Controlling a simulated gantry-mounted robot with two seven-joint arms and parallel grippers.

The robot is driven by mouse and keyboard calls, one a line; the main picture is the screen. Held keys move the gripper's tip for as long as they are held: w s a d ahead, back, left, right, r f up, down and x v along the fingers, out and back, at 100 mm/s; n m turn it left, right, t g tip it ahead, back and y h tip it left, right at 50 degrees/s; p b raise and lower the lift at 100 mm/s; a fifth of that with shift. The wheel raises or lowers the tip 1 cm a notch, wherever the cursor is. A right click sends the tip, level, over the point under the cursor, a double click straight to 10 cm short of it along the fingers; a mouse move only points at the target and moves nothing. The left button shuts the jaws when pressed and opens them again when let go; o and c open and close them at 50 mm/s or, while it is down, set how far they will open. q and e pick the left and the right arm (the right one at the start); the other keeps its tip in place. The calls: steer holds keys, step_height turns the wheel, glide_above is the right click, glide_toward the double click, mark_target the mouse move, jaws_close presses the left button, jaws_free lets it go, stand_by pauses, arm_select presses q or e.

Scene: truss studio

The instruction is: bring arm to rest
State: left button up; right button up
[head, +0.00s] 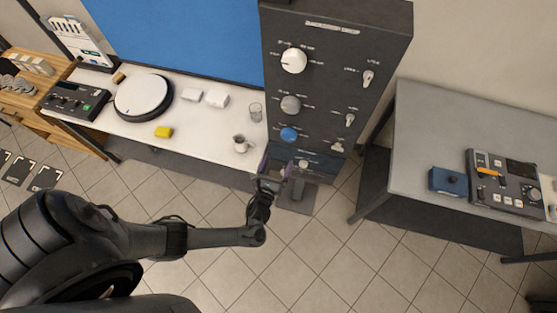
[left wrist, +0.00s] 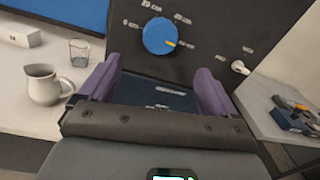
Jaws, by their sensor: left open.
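My left arm (head: 190,238) comes in from the lower left of the head view and reaches toward the dark control panel (head: 380,40). My left gripper (head: 277,182) is in front of the panel's lower part, below the blue knob (head: 289,134). In the left wrist view my left gripper (left wrist: 157,88) has its two purple fingers spread apart with nothing between them. The blue knob (left wrist: 159,36) with a yellow mark stands beyond the fingertips there. I cannot tell whether the fingers touch the panel. My right gripper is not seen.
A grey table (head: 430,120) stands right with a blue box (head: 448,180) and a device (head: 505,180). Tiled floor (head: 350,260) is open between.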

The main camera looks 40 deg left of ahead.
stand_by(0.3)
arm_select(q)
steer(key=s+d+f+n+g, duration=0.2)
steer(key=s+f+n+g, duration=0.3)
steer(key=s, duration=0.6)
steer(key=s+d+r+n+g+h, duration=0.1)
steer(key=d+r+n+g+h, duration=0.2)
steer(key=r+n, duration=0.45)
steer(key=d+r+n+g+h, duration=0.1)
steer(key=d+r+n+h, duration=0.25)
steer(key=r+n, duration=0.45)
steer(key=s+r+n+g+h, duration=0.1)
steer(key=s+r+n+g, duration=0.2)
steer(key=s+r+n, duration=0.2)
steer(key=shift+s+d+r+n+g, duration=0.3)
steer(key=shift+s+r+n+g, duration=0.1)
steer(key=shift+s+n, duration=0.35)
